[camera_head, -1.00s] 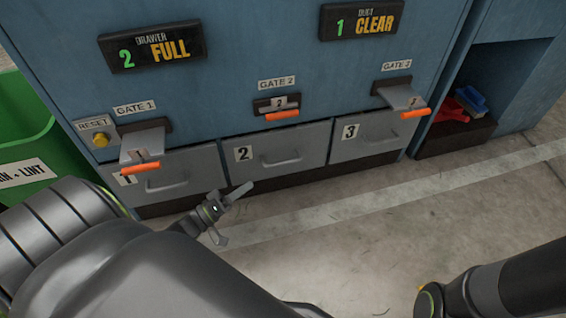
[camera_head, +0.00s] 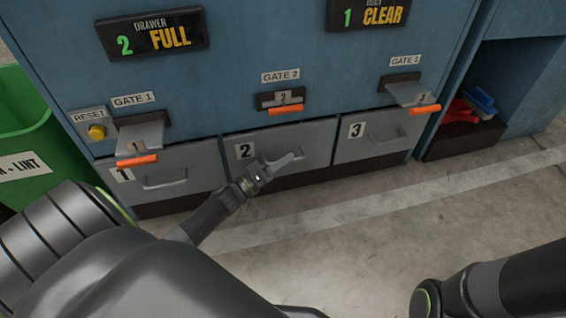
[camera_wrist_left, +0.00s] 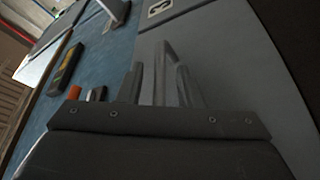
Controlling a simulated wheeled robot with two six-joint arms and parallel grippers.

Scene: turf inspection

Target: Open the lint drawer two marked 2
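Lint drawer two (camera_head: 314,135) is a grey front with a black-on-white 2 label (camera_head: 245,151), low in the blue cabinet between drawers 1 and 3. It looks shut, flush with its neighbours. Its bar handle is largely covered by my left gripper (camera_head: 283,162), whose fingertips are at the handle. My right gripper is out of view; only part of that arm shows at lower right.
Gate 1 (camera_head: 140,138) and gate 3 (camera_head: 406,93) plates stick out above their drawers; gate 2 (camera_head: 281,100) sits nearly flush. The left display (camera_head: 152,33) reads drawer 2 FULL. A green lint bin (camera_head: 40,140) stands left. The floor in front is clear.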

